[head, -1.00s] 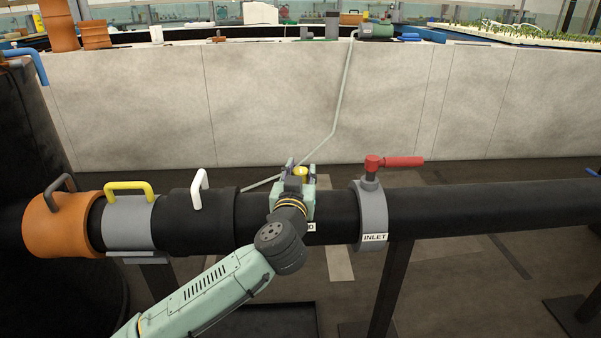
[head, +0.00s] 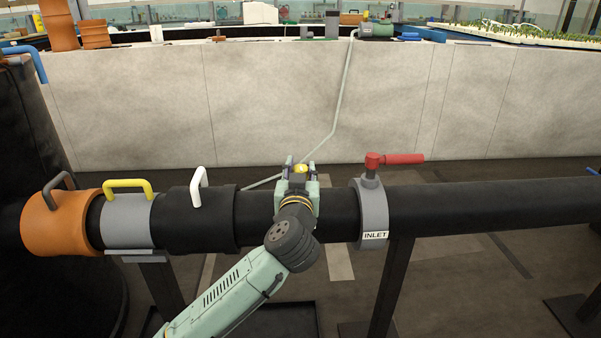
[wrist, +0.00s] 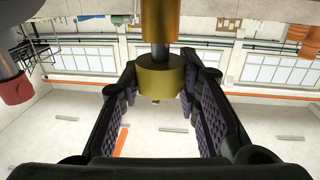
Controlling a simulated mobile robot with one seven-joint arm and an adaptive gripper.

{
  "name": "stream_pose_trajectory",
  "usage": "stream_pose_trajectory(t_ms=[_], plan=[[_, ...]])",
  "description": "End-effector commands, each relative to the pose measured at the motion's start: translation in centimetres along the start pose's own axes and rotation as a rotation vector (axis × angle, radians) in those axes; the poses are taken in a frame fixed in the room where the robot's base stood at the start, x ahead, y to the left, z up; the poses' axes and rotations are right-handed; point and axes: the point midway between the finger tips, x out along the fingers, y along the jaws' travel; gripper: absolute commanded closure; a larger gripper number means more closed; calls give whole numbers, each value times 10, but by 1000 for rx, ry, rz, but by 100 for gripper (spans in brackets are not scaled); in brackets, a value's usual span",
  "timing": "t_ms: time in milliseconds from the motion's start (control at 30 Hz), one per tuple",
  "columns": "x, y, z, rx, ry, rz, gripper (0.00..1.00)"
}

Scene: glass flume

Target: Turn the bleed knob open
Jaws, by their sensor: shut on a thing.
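The bleed knob (head: 300,168) is a small yellow-gold cap above the black pipe, left of the inlet valve. In the wrist view the gold knob (wrist: 160,78) sits on a grey stem between my two dark finger pads. My gripper (head: 301,175) is over the pipe and shut on the knob, with one finger on each side. It also shows in the wrist view (wrist: 159,92). My gripper and wrist hide the knob's base and the pipe there in the head view.
The inlet valve (head: 373,215) with a red lever (head: 403,160) stands close on the right. A white handle (head: 200,187), a yellow handle (head: 128,185) and an orange collar (head: 58,224) are on the left. A concrete wall (head: 270,105) rises behind the pipe.

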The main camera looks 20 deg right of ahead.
Motion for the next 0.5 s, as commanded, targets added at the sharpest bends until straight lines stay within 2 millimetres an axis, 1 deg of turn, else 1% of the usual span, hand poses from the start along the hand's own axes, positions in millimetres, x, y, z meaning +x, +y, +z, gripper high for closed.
stream_pose_trajectory(t_ms=[33,167,500], plan=[[0,3,4,-12,-2,-13,97],[0,4,5,-12,-5,-71,97],[0,4,3,-2,-7,-248,97]])
